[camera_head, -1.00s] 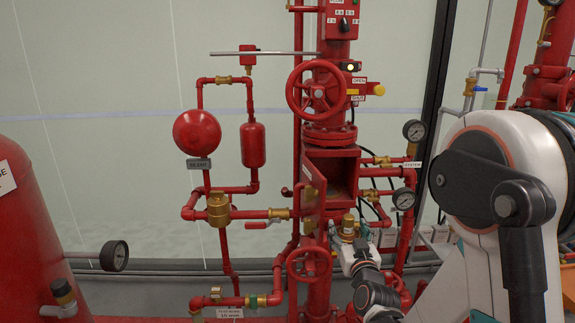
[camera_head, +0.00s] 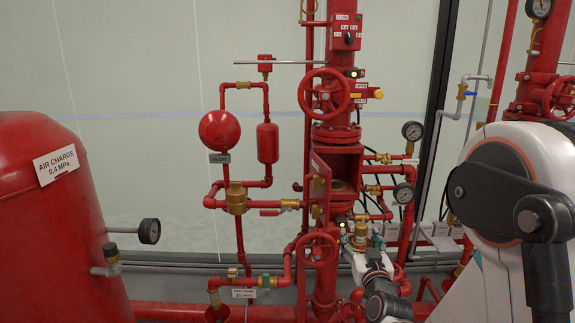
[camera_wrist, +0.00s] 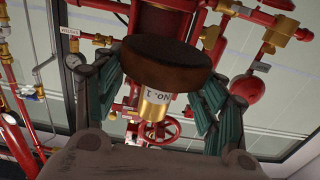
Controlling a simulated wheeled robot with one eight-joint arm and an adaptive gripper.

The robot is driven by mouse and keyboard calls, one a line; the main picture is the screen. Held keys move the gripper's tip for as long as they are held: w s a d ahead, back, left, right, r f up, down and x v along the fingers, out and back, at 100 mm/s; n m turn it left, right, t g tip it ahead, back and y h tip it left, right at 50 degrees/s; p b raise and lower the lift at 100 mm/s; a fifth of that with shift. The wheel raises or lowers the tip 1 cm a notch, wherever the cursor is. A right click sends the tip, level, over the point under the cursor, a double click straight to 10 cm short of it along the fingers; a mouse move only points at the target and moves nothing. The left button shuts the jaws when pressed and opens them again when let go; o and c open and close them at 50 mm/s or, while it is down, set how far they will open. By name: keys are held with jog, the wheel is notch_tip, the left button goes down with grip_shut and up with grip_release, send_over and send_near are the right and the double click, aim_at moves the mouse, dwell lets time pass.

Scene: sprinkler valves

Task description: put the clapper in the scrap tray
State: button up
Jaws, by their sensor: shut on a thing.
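The clapper, a brown disc (camera_wrist: 168,62) with a brass stub marked "No. 1" (camera_wrist: 154,103), sits between the fingers of my gripper (camera_wrist: 163,88) in the wrist view. My gripper is shut on it. In the head view my gripper (camera_head: 361,248) is low, in front of and to the right of the red valve body, with the brass part (camera_head: 360,233) showing above it. The open valve housing (camera_head: 338,165) is above and behind it, its door swung out to the left. I cannot make out the scrap tray in either view.
A red air tank (camera_head: 55,220) with a side gauge stands at the left. Pipes, handwheels (camera_head: 325,93) and gauges (camera_head: 412,131) crowd around the valve. A low pipe (camera_head: 175,311) runs along the front. My own arm hides the right side.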

aim_at(362, 226)
jog(key=shift+r+p, duration=1.65)
jog(key=shift+r, duration=0.85)
jog(key=shift+w, duration=0.1)
jog(key=w, duration=0.3)
jog(key=shift+w+f, duration=0.1)
jog(key=shift+w, duration=0.1)
jog(key=shift+s, duration=0.1)
